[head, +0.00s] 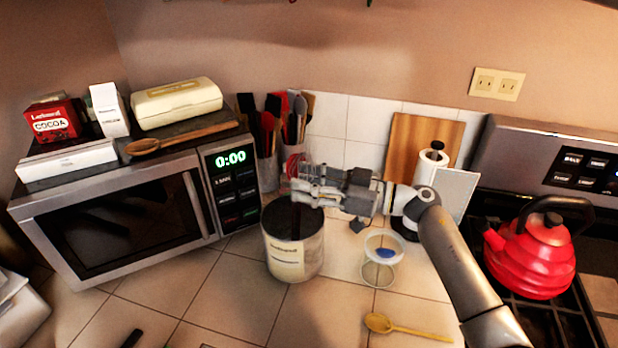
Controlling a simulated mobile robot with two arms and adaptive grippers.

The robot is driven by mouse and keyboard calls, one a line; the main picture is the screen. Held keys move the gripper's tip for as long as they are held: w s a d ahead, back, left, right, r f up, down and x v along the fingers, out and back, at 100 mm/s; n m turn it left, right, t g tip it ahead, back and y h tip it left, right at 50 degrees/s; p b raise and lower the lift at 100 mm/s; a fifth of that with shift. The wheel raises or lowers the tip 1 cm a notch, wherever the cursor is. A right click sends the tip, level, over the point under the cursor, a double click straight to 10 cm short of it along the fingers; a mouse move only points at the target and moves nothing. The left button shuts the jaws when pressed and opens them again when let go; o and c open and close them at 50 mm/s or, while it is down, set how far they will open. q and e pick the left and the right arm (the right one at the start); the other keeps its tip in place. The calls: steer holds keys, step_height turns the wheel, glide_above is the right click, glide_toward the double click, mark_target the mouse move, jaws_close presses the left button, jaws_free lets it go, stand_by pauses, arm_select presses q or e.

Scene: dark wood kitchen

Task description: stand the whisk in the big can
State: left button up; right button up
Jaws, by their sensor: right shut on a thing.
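The big can (290,262) stands open on the tiled counter, in front of the microwave's right end. It is a wide cylinder with a pale label and a dark inside. My right gripper (300,188) reaches in from the right, above the can's rim, and is shut on the whisk (292,164). The whisk's reddish wire loops show above the fingers. Its dark handle appears to point down toward the can's opening; its lower end is hard to make out. My left gripper is not in view.
A microwave (120,215) with boxes on top stands left. Utensil holders (267,172) stand behind the can. A clear cup (382,262) with something blue inside and a yellow wooden spoon (400,328) are to its right. A red kettle (530,255) sits on the stove.

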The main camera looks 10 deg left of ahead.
steer(key=shift+f, duration=0.15)
steer(key=o, duration=1.1)
steer(key=d, duration=1.2)
steer(key=shift+s, duration=0.25)
steer(key=shift+f, duration=0.1)
